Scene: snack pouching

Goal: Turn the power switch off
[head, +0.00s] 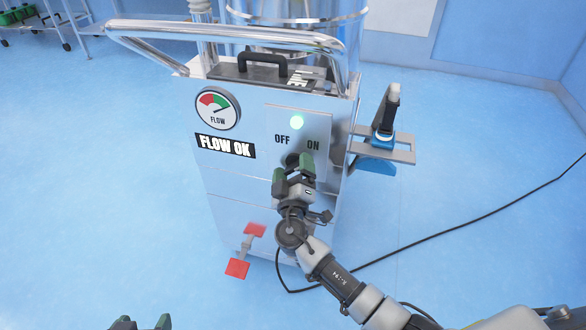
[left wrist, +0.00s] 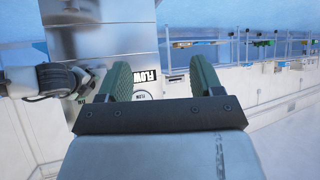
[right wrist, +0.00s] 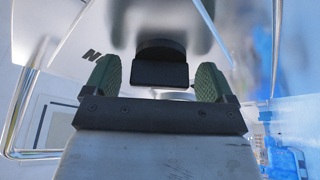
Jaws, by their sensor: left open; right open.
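The power switch, a dark knob (head: 291,160), sits on the machine's front panel (head: 318,130) below the OFF and ON labels. My left gripper (head: 141,323) is open and empty at the bottom edge, well away from the switch. Its open fingers also show in the left wrist view (left wrist: 160,80).
Red pedals (head: 237,268) and a black cable (head: 440,227) are at floor level.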

